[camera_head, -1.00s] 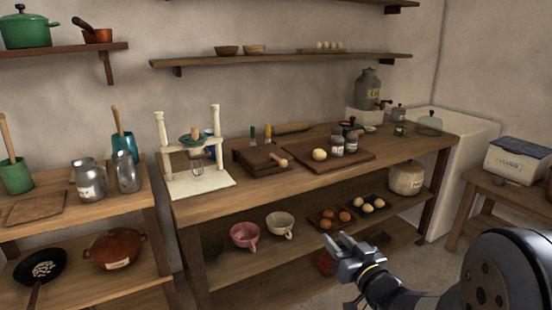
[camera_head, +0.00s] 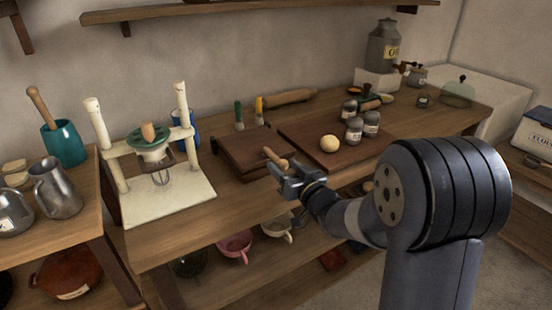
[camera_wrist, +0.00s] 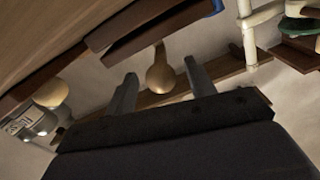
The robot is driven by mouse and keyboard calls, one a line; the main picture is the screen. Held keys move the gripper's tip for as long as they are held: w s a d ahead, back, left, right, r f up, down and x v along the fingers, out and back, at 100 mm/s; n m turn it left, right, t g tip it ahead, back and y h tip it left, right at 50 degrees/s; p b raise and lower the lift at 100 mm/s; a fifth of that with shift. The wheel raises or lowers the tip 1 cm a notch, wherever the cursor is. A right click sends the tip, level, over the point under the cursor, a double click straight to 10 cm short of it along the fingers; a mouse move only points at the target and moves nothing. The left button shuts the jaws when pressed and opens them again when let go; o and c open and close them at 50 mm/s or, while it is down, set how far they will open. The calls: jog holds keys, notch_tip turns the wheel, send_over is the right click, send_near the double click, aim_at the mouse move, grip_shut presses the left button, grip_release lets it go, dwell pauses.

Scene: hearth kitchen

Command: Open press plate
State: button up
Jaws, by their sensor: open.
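The press (camera_head: 250,148) is a pair of dark wooden plates lying shut on the counter, with a light wooden handle (camera_head: 275,158) at its front right. The upper plate lies flat on the lower one. My gripper (camera_head: 280,176) is just in front of the handle, open. In the wrist view the handle's rounded knob (camera_wrist: 160,78) shows between the two spread fingers of my gripper (camera_wrist: 160,70), with gaps on both sides. The dark plate edge (camera_wrist: 140,38) shows beyond it. Whether the fingers reach around the handle in depth, I cannot tell.
Right of the press, a dark board (camera_head: 310,148) holds a pale dough ball (camera_head: 329,144) and several jars (camera_head: 362,128). A cream stand (camera_head: 170,200) with a whisk is at left. A rolling pin (camera_head: 290,97) lies behind. Cups (camera_head: 235,246) sit on the shelf below.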

aim_at(277, 158)
jog(key=shift+x, duration=2)
jog(key=shift+c, duration=0.2)
grip_shut()
jog(key=shift+r, duration=0.1)
